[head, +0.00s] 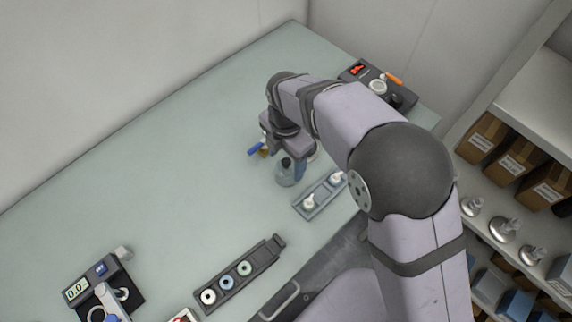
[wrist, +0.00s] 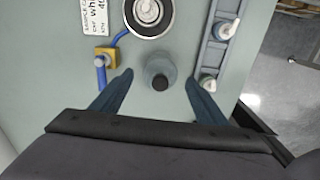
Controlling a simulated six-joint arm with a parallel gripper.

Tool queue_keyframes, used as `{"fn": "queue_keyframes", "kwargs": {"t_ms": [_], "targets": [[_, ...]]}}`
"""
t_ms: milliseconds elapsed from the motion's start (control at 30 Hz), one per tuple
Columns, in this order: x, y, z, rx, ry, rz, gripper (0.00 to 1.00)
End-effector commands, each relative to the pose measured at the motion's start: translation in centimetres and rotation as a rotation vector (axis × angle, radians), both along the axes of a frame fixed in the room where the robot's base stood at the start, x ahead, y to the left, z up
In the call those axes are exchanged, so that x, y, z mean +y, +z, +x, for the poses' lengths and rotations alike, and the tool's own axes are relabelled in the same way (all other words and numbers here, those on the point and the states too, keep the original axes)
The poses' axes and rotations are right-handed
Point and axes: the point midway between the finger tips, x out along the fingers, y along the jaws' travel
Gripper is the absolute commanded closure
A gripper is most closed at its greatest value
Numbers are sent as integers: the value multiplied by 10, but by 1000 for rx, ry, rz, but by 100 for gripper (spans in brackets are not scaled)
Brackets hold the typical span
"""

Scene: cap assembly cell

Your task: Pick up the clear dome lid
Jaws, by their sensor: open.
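The clear dome lid (wrist: 158,67) is a see-through grey round piece with a dark knob, standing on the pale green bench. It also shows in the head view (head: 286,175), just below my wrist. My gripper (wrist: 159,78) is open and empty. In the wrist view its two blue fingers lie left and right of the lid, with a gap on each side. I cannot tell how high the fingertips are above the bench. In the head view my arm hides most of the gripper.
A dark-rimmed round plate with a metal piece (wrist: 147,12) lies just beyond the lid. A yellow block with a blue hose (wrist: 104,55) is at left. A grey tray (head: 318,195) with white-topped pieces is close at right, by the bench edge. Bench space toward the back wall is clear.

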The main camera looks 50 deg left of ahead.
Motion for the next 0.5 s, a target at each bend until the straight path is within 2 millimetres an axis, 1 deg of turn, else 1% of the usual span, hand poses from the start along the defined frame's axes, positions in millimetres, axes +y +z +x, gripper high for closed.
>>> {"fn": "queue_keyframes", "kwargs": {"t_ms": [133,367,400,467,500], "targets": [[-1,-9,0,0,-1,-1,33],[-1,-10,0,0,-1,0,33],[-1,-10,0,0,-1,0,42],[0,-10,0,0,-1,0,57],[-1,-10,0,0,-1,0,66]]}}
